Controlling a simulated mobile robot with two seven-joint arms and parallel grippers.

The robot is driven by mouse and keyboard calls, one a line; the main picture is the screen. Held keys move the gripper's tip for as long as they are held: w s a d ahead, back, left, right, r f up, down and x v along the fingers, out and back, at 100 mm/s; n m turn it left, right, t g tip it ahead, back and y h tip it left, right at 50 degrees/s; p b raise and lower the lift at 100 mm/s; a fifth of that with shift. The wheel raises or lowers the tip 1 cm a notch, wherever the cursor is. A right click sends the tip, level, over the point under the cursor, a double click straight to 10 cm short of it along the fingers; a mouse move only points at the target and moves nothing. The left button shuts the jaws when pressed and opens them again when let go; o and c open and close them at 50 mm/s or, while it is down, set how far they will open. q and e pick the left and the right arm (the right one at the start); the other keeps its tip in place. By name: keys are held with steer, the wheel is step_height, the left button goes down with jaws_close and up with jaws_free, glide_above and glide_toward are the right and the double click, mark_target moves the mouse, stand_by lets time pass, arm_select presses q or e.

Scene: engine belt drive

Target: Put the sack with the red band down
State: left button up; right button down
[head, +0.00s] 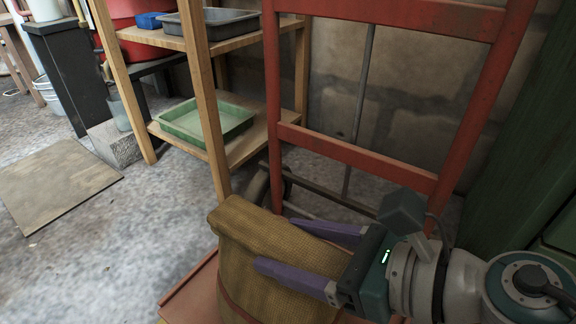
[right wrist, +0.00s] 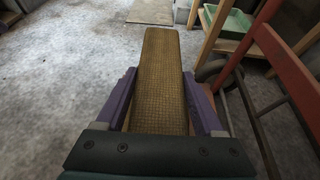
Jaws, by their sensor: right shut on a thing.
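The sack (head: 262,262) is brown woven cloth with a thin red band (head: 238,303) round its lower part. It stands upright at the bottom middle of the head view, over the flat reddish plate (head: 190,292) of a hand truck. I cannot tell whether its bottom touches the plate. My right gripper (head: 290,248) is shut on the top part of the sack, with one purple finger on each side. In the right wrist view the sack (right wrist: 160,85) lies between both fingers. My left gripper is not in view.
The red hand truck frame (head: 370,155) rises just behind the sack. A wooden shelf (head: 205,110) with a green tray (head: 208,122) and a grey tray (head: 210,22) stands behind to the left. A green cabinet (head: 520,150) is at right.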

steer(key=shift+w+a+r, duration=0.1)
steer(key=shift+w+r, duration=0.15)
steer(key=shift+w, duration=0.05)
steer(key=shift+c, duration=1.8)
jaws_free()
steer(key=shift+s+f, duration=0.15)
steer(key=shift+f, duration=0.1)
steer(key=o, duration=0.4)
steer(key=shift+c, duration=0.2)
